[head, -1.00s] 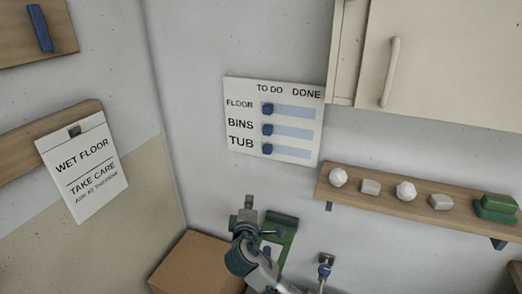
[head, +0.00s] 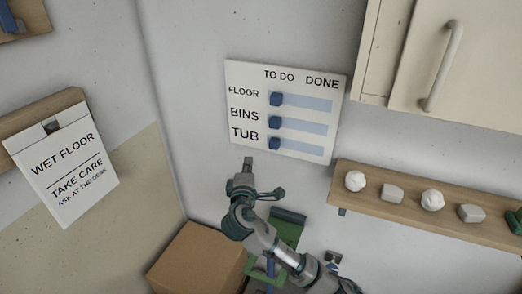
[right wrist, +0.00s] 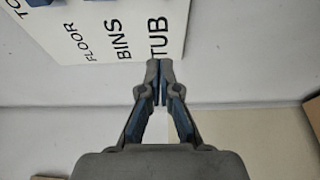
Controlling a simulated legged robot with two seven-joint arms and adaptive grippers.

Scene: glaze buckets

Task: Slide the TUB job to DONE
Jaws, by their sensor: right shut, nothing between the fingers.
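The white job board (head: 240,72) hangs on the wall with rows FLOOR, BINS and TUB under TO DO and DONE. My right gripper (head: 247,163) is shut and empty, below and left of the TUB knob in the head view. In the right wrist view its closed fingertips (right wrist: 159,70) lie by the TUB label. My left gripper is not in view.
A wooden shelf (head: 400,200) with white lumps and blocks is right of the board, below a cabinet (head: 415,55). A cardboard box (head: 195,258) and a green item (head: 285,228) are below. A wet floor sign (head: 62,165) hangs at left.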

